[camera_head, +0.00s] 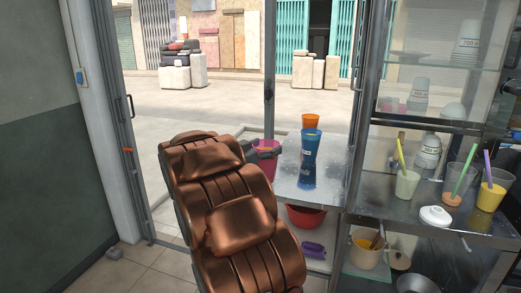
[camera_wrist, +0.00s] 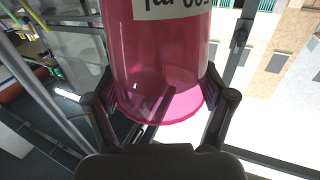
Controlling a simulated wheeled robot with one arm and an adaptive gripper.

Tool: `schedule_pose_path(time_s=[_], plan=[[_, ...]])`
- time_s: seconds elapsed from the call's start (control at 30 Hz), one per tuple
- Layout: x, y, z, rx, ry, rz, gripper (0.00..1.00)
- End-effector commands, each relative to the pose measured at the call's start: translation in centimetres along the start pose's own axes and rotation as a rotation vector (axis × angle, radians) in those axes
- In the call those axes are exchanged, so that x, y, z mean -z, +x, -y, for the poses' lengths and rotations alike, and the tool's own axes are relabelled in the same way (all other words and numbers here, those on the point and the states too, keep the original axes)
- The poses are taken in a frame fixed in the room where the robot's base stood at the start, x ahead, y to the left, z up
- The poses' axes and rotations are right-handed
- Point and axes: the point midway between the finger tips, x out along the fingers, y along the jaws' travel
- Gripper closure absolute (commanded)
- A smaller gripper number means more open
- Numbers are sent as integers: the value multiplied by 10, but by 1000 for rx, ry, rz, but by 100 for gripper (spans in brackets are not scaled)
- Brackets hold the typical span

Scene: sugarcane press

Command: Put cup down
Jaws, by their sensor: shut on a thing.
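A translucent pink cup (camera_wrist: 158,50) with a white label fills the upper middle of the wrist view, its label upside down there. My gripper (camera_wrist: 160,108) is shut on it, one finger on each side. In the head view the pink cup (camera_head: 266,170) shows just left of the metal table (camera_head: 327,178), partly hidden by my arm; the gripper's dark fingers show near its top. The cup looks held off the tabletop.
A metal counter (camera_head: 400,197) with cups and colored straws stands at the right, below glass shelves (camera_head: 440,60) of stacked cups. A red basin (camera_head: 305,216) is under the table. A glass door frame (camera_head: 270,60) rises behind. The table's front part is bare.

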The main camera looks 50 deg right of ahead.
Motion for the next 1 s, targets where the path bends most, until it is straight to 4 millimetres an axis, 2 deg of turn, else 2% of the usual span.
schedule_pose_path(time_s=[0.1,0.6,1.0], plan=[[0,18,-2,-6,-1,-3,88],[-6,82,-2,-2,-1,-2,88],[-8,100,-3,-2,-1,-3,88]])
